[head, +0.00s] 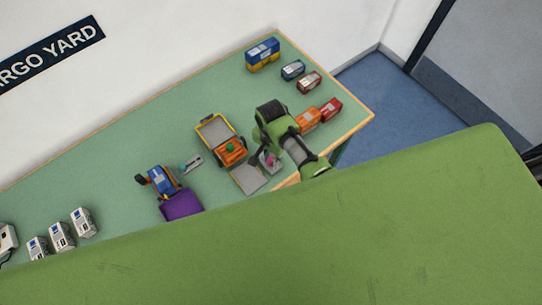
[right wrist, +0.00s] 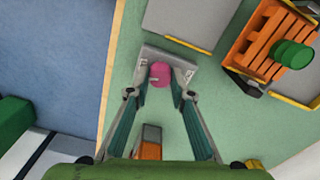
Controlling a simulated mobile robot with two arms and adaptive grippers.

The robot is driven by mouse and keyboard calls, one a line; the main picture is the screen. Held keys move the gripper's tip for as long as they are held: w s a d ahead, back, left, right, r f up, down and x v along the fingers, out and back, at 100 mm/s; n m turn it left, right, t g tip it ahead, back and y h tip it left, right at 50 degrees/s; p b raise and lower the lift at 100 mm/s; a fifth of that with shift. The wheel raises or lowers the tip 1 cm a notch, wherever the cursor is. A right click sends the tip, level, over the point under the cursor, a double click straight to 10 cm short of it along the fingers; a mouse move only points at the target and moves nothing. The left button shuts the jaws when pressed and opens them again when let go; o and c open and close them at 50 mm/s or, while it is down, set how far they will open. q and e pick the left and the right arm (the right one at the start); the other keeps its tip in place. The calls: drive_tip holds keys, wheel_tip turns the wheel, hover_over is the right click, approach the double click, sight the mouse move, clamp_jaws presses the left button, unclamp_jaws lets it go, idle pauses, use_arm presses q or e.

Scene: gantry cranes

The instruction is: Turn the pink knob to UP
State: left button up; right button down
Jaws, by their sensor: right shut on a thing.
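The pink knob (right wrist: 160,74) sits on a small light grey box (right wrist: 182,67) with markings too small to read. In the head view the knob (head: 271,158) shows only in part, under my right arm. My right gripper (right wrist: 159,88) is over the box, with one finger on each side of the knob, and is shut on it. In the head view the right gripper (head: 267,160) reaches down to the near edge of the green table. My left gripper is not in view.
A grey plate (head: 250,178) lies beside the knob box. An orange pallet (head: 232,158) with a green drum (right wrist: 292,54) stands left of it. Orange (head: 307,120) and red (head: 331,108) containers stand right of my arm. A blue machine (head: 162,182) and a purple block (head: 181,205) are further left.

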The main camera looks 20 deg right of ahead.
drive_tip(key=shift+w+r+m, duration=0.1)
drive_tip(key=shift+w+m, duration=0.05)
drive_tip(key=shift+m, duration=1.35)
drive_tip(key=c, duration=1.8)
unclamp_jaws()
